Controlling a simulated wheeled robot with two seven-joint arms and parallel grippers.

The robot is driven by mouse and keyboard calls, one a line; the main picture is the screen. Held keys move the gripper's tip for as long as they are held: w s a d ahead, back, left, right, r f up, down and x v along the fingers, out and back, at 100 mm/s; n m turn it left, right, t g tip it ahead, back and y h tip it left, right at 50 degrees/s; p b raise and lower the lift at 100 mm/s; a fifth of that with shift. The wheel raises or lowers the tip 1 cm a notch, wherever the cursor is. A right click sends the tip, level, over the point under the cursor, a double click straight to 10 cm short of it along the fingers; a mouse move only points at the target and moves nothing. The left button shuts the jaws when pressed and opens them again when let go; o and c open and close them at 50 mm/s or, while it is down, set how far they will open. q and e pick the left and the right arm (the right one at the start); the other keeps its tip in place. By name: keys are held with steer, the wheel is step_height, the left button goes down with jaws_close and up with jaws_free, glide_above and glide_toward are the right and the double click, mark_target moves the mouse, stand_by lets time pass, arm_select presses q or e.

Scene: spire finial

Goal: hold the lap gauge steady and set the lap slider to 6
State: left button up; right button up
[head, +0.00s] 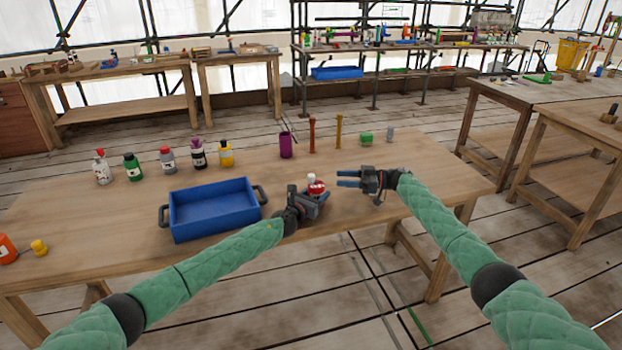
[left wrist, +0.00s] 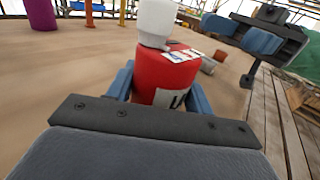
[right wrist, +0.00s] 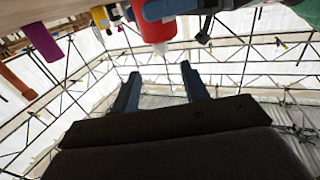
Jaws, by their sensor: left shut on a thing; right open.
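My left gripper (head: 316,194) is shut on a red bottle (head: 316,186) with a white cap, above the table's front part. In the left wrist view the red bottle (left wrist: 163,78) sits between the blue fingers. It has a white label low down and small white marked patches near its top. My right gripper (head: 349,179) is open and empty, just right of the bottle, its fingers pointing left towards it. In the right wrist view the bottle (right wrist: 153,28) is beyond the open fingers (right wrist: 160,85). I cannot make out a separate lap gauge or slider, or any reading.
A blue tray (head: 215,234) stands left of my left gripper. Several bottles, one of them green (head: 132,167), stand behind it. A purple cup (head: 286,147), an orange post (head: 312,135), a yellow post (head: 338,131) and a green item (head: 366,137) stand at the back edge.

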mark_target(311, 177)
steer(key=a, duration=1.1)
steer(key=shift+w+a, duration=0.2)
steer(key=shift+a, duration=0.1)
